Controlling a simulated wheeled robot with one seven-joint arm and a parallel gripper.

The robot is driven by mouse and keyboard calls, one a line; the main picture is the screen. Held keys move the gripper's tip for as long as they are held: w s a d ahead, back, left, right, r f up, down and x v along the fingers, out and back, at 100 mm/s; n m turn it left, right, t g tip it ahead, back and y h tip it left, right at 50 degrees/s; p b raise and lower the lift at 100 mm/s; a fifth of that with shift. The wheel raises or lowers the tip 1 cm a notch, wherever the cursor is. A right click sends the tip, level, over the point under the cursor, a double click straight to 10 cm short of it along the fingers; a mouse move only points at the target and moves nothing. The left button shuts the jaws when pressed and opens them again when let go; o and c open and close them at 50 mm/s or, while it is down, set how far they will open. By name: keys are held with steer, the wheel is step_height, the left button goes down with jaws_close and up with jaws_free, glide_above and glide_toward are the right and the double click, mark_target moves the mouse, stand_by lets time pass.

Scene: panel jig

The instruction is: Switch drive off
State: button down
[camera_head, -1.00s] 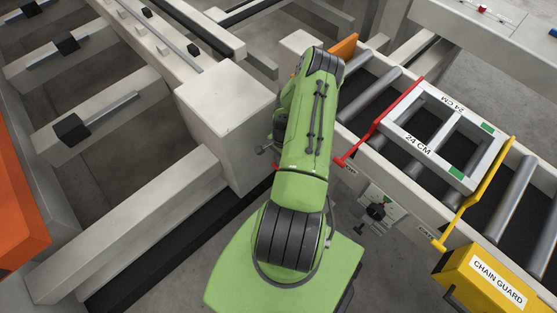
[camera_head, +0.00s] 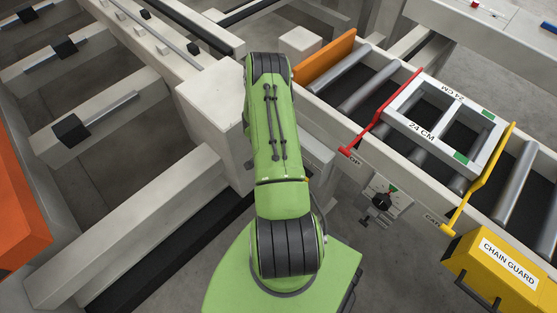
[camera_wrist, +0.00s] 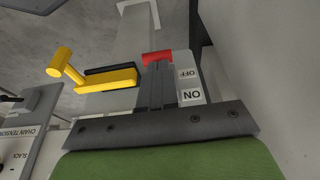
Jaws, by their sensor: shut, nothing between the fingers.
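The switch plate (camera_wrist: 190,78), light grey with the words OFF and ON, shows in the wrist view just right of my fingers. The writing appears upside down, with OFF farther from me than ON. A red part (camera_wrist: 157,57), perhaps the switch handle, shows just past my fingertips; I cannot tell whether they touch it. My gripper (camera_wrist: 156,70) is shut and empty, its dark fingers pointing up the picture beside the plate. In the head view my green arm hides the gripper and the switch plate.
A yellow lever (camera_wrist: 105,78) with a round knob is left of my fingers. A chain tension panel (camera_wrist: 18,140) is at far left. The head view shows a black knob panel (camera_head: 385,201), a red bar (camera_head: 382,112), a 24 CM frame (camera_head: 410,122) on rollers, and a yellow chain guard (camera_head: 490,270).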

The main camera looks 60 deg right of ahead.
steer(key=shift+a+f+h, duration=0.15)
steer(key=shift+f+h, duration=0.25)
steer(key=shift+f, duration=0.1)
steer(key=shift+f+b, duration=0.15)
steer(key=shift+b, duration=0.4)
steer(key=shift+a+f+b, duration=0.4)
steer(key=shift+f+b, duration=0.45)
steer(key=shift+b, duration=0.2)
steer(key=shift+f, duration=0.1)
steer(key=shift+w, duration=0.1)
